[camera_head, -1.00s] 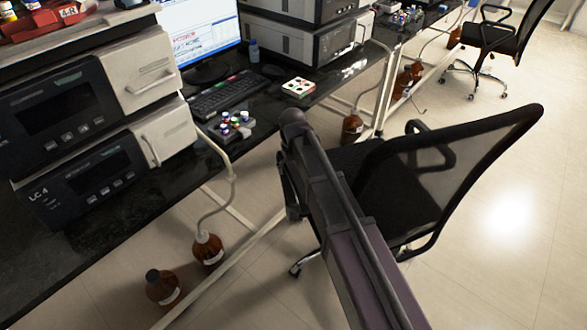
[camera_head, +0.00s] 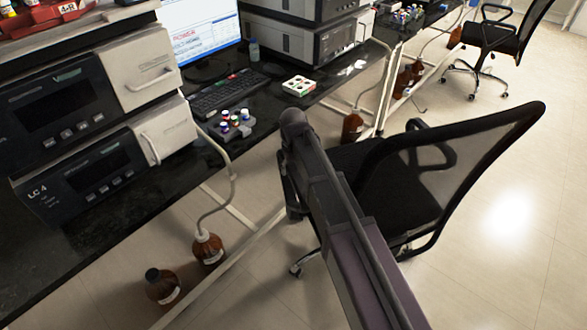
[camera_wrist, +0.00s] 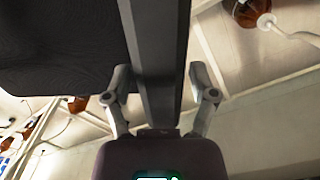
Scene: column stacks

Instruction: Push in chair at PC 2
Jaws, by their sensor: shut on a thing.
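The black office chair (camera_head: 450,180) with a mesh back stands at the bench, its back towards the right and its seat (camera_head: 392,200) near the bench edge. My arm crosses in front of its left side, hiding part of the seat and armrest. In the wrist view my gripper (camera_wrist: 161,95) has its two fingers on either side of a dark bar (camera_wrist: 160,55), which appears to be the chair's armrest. The black seat (camera_wrist: 60,50) shows at the left there. In the head view the fingers are mostly hidden behind my arm.
The black bench (camera_head: 110,215) carries instruments (camera_head: 90,170), a monitor (camera_head: 195,35), a keyboard (camera_head: 228,93) and vial racks (camera_head: 300,86). Brown bottles (camera_head: 163,287) with tubing stand on the floor below. Another chair (camera_head: 495,40) is at the far right. The floor at right is clear.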

